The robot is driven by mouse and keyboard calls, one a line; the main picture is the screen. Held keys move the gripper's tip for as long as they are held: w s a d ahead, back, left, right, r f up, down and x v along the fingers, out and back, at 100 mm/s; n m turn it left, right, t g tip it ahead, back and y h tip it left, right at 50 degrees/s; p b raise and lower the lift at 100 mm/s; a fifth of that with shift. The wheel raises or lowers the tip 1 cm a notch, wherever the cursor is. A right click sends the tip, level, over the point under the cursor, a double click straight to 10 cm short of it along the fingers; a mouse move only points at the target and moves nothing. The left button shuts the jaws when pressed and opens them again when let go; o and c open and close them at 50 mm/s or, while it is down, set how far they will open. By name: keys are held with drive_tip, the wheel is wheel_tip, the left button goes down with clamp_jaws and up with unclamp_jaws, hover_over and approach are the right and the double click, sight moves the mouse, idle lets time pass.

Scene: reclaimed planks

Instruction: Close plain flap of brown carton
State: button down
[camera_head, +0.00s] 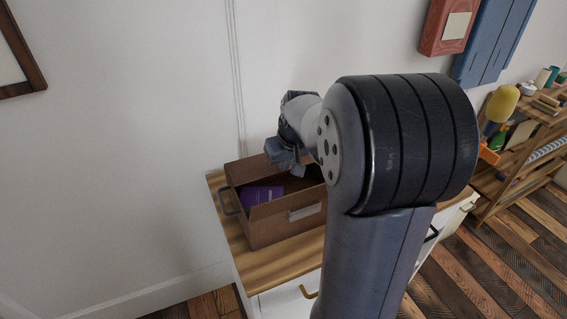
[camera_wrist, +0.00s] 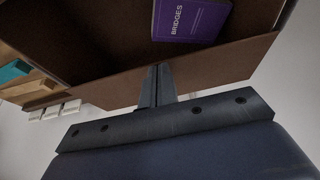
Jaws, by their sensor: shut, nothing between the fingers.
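The brown carton (camera_head: 283,226) stands open on a wooden-topped cabinet in the head view. A purple book (camera_head: 262,194) lies inside; in the wrist view the book (camera_wrist: 190,18) reads "BRIDGES". My gripper (camera_head: 293,165) is over the carton's far side, partly hidden by my arm. In the wrist view my gripper (camera_wrist: 156,72) is shut and empty, its fingers against or just in front of a plain brown panel (camera_wrist: 220,66) along the carton's edge. I cannot tell whether they touch. My arm hides the carton's right end.
The wooden cabinet top (camera_head: 238,248) has a bare strip at the left and front of the carton. A white wall (camera_head: 130,130) stands close behind. A shelf (camera_head: 520,150) with several objects is at the right.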

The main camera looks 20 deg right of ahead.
drive_tip(key=shift+s+f, duration=0.2)
drive_tip(key=shift+f, duration=0.35)
drive_tip(key=shift+r, duration=0.1)
drive_tip(key=w+p+v, duration=0.1)
drive_tip(key=p+v, duration=0.3)
drive_tip(key=v, duration=1.1)
drive_tip(key=shift+r, duration=0.15)
